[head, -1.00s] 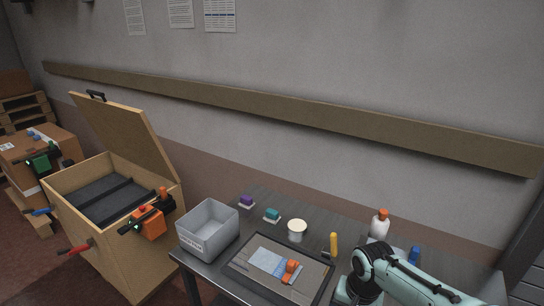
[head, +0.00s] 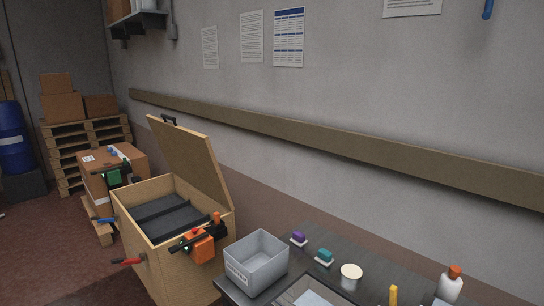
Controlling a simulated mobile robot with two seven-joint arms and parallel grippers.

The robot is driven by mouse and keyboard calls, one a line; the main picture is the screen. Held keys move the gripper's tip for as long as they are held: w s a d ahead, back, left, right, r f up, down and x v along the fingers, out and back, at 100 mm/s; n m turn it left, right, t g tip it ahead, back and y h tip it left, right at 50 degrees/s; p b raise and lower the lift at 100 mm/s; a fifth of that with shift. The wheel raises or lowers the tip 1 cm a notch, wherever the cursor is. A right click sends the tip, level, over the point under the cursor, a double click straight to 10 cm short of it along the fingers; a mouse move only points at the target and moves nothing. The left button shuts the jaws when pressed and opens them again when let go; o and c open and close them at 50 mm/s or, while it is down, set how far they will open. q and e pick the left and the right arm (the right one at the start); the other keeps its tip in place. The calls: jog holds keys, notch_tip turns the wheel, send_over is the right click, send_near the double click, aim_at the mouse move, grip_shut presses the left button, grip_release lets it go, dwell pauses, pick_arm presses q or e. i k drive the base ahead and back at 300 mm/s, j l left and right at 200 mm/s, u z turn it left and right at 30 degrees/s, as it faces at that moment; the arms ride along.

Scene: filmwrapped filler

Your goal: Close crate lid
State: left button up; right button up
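The wooden crate (head: 134,229) stands left of the dark table. Its lid (head: 190,162) is hinged up at the back and leans open, with a black handle (head: 169,119) on its top edge. A dark grey insert (head: 165,215) with a black bar across it shows inside the crate. An orange device (head: 199,244) sits on the crate's right side. A red handle (head: 127,261) and a blue handle (head: 104,220) stick out on its left. Neither of my grippers shows in the head view.
A grey bin (head: 256,262) stands on the table's (head: 313,267) left end, close to the crate. Purple and teal blocks, a white cup (head: 350,276) and a bottle (head: 450,284) are also there. A cardboard box (head: 118,160) and stacked pallets (head: 70,150) stand behind left. Floor (head: 50,245) left of the crate is clear.

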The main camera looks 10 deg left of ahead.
aim_at(189, 154)
jog(key=i+j+z, duration=0.1)
jog(key=j, duration=0.45)
jog(key=i+j, duration=0.15)
jog(key=j, duration=0.45)
jog(key=i+j+z, duration=0.15)
jog(key=j, duration=0.4)
jog(key=j+z, duration=0.2)
jog(key=j, duration=0.45)
jog(key=j+z, duration=0.2)
jog(key=j, duration=0.45)
jog(key=j+z, duration=0.2)
jog(key=j, duration=0.5)
jog(key=j+z, duration=0.2)
jog(key=j, duration=0.45)
jog(key=k+j+z, duration=0.2)
jog(key=j, duration=0.4)
jog(key=j+z, duration=0.15)
jog(key=j, duration=0.3)
jog(key=k+j+z, duration=0.1)
jog(key=j, duration=0.35)
jog(key=k+j+z, duration=0.15)
jog(key=j, duration=0.25)
jog(key=k+j+z, duration=0.1)
jog(key=j, duration=0.35)
jog(key=k+j+z, duration=0.15)
jog(key=j, duration=0.25)
